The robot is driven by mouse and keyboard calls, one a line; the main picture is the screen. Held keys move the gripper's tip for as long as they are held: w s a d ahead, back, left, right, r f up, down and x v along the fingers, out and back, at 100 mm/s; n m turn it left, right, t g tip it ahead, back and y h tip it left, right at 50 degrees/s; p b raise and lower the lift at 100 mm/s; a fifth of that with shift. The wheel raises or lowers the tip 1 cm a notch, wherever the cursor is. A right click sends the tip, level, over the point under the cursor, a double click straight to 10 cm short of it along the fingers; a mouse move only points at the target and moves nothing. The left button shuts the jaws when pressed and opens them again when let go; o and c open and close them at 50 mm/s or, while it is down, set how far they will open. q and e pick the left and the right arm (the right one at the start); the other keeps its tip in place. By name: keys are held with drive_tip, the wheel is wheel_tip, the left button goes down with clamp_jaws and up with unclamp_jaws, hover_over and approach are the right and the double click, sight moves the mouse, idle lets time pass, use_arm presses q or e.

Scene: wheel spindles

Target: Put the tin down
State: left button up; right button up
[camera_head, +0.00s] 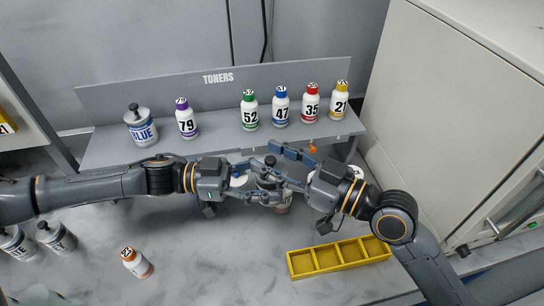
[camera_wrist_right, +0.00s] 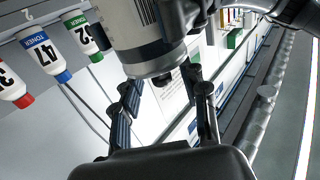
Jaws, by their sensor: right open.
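The grey-and-white tin (camera_wrist_right: 150,58) hangs large in the right wrist view, which is upside down; its lid and dark knob face my right gripper.
The TONERS shelf (camera_head: 220,146) holds a BLUE tin (camera_head: 141,128) and several numbered bottles. A yellow divided tray (camera_head: 340,257) lies front right. Bottle 23 (camera_head: 136,262) and grey tins (camera_head: 57,237) stand front left. A pale cabinet (camera_head: 450,110) bounds the right.

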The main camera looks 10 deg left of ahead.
drive_tip(key=shift+w+a, duration=0.1)
drive_tip(key=shift+a, duration=0.1)
use_arm(q)
drive_tip(key=shift+r, duration=0.1)
use_arm(e)
clamp_jaws()
use_arm(q)
drive_tip(key=o, duration=1.5)
